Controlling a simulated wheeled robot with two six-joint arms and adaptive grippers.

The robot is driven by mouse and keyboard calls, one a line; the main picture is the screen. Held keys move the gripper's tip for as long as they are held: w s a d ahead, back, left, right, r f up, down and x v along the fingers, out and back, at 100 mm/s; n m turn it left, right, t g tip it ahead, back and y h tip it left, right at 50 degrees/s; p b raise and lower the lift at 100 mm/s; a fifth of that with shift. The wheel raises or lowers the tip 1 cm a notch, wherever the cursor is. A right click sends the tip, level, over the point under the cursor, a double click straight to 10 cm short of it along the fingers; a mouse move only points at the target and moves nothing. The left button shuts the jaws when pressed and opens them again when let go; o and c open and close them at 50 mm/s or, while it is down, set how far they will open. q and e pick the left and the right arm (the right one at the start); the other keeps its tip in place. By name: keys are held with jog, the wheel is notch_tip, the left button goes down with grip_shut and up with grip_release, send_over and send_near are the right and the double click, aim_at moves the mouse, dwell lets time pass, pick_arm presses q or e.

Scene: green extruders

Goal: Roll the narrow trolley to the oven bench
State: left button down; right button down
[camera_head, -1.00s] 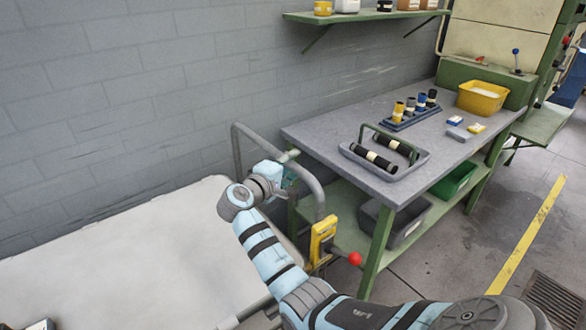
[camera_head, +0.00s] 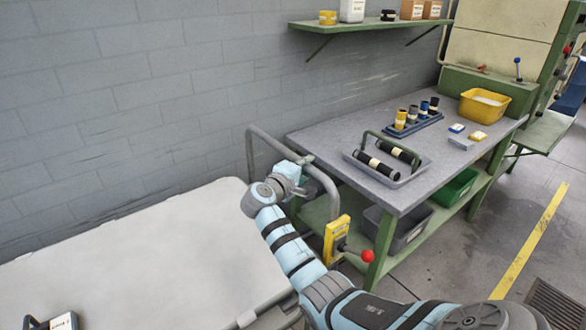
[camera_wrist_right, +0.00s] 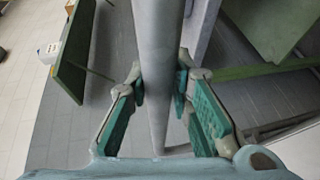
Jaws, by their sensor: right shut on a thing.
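The trolley has a pale, worn flat deck (camera_head: 120,255) and a bent grey tube handle (camera_head: 328,190) at its right end. My right gripper (camera_head: 303,176) is shut on the handle. In the right wrist view the grey tube (camera_wrist_right: 157,60) runs between the green-padded fingers (camera_wrist_right: 165,92). The bench (camera_head: 310,145), with a grey top and green legs, stands just right of the handle, close to it. I cannot tell whether they touch. A yellow bracket with a red-knobbed lever (camera_head: 337,238) sits at the trolley's handle end. My left gripper is not in view.
The bench carries a grey tray (camera_head: 415,172) with dark rolls, a blue rack (camera_head: 425,122) and a yellow bin (camera_head: 484,106). A grey bin (camera_head: 405,235) and green bin (camera_head: 455,188) are below. A dark box (camera_head: 62,322) lies on the deck. Open floor with a yellow line (camera_head: 530,245) is right.

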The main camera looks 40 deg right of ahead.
aim_at(317, 170)
jog(key=d, duration=1)
jog(key=shift+d, duration=0.2)
jog(key=c, duration=1.4)
grip_release()
jog(key=shift+s+d, duration=0.1)
jog(key=shift+s, duration=0.1)
jog(key=shift+c, duration=0.2)
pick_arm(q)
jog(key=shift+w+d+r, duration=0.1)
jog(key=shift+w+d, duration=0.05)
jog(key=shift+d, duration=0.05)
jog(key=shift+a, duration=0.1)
pick_arm(e)
jog(key=v, duration=1.2)
